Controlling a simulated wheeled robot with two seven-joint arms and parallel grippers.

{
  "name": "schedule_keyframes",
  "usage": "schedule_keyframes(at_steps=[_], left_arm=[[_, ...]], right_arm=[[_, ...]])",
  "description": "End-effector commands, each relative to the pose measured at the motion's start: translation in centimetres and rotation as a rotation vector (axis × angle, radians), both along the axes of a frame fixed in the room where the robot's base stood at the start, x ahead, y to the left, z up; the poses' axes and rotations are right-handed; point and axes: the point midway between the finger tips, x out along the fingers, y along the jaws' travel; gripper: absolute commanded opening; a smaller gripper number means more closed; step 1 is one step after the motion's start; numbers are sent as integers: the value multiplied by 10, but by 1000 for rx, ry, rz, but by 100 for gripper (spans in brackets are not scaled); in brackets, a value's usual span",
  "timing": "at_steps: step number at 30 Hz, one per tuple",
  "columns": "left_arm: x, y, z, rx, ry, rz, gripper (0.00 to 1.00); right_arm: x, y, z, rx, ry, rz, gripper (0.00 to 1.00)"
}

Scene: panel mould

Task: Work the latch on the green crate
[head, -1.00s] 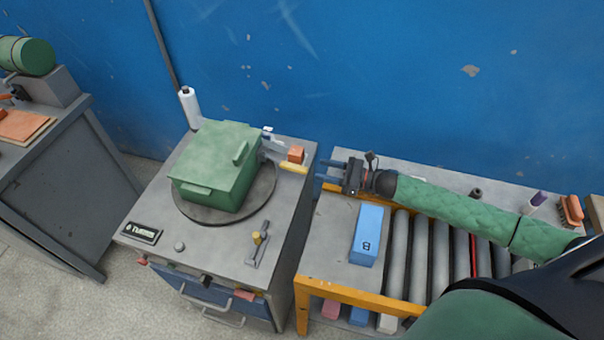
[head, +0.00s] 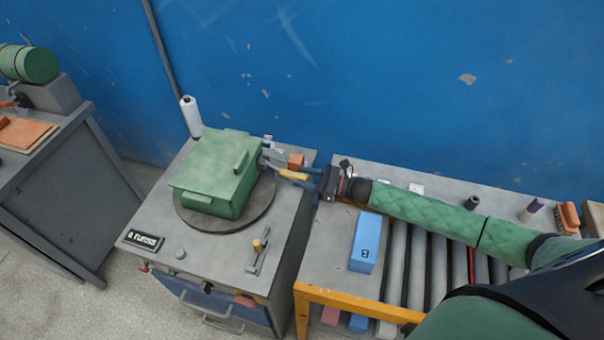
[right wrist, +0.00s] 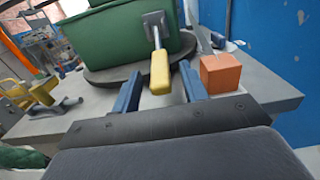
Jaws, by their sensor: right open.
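The green crate (head: 212,168) sits on a dark round turntable (head: 258,212) on the grey cabinet top. Its latch shows in the right wrist view as a metal plate with a rod and a yellow handle (right wrist: 160,72) pointing toward me. The yellow handle also shows in the head view (head: 293,175). My right gripper (head: 314,177) reaches in from the right beside the handle. In the right wrist view my right gripper (right wrist: 160,85) is open, with one blue finger on each side of the handle's end. I cannot tell whether either finger touches it. My left gripper is not in view.
An orange block (head: 296,160) stands close to the handle, right of the fingers in the wrist view. A white bottle (head: 191,116) stands at the cabinet's back corner. A small lever (head: 259,250) is at its front. A blue box (head: 366,243) lies by the roller conveyor (head: 420,260).

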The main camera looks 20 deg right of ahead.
Motion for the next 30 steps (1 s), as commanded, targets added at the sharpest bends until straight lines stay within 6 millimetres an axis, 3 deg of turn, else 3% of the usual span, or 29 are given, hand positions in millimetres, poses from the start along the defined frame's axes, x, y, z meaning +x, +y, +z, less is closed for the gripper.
schedule_keyframes(at_steps=[14, 21, 30], left_arm=[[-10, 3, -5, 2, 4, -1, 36], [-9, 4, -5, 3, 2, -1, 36], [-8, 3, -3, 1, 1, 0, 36]], right_arm=[[6, 9, 0, -1, 0, 0, 44], [6, 8, 0, -1, 1, 0, 0], [6, 5, 1, -10, 5, 0, 0]])
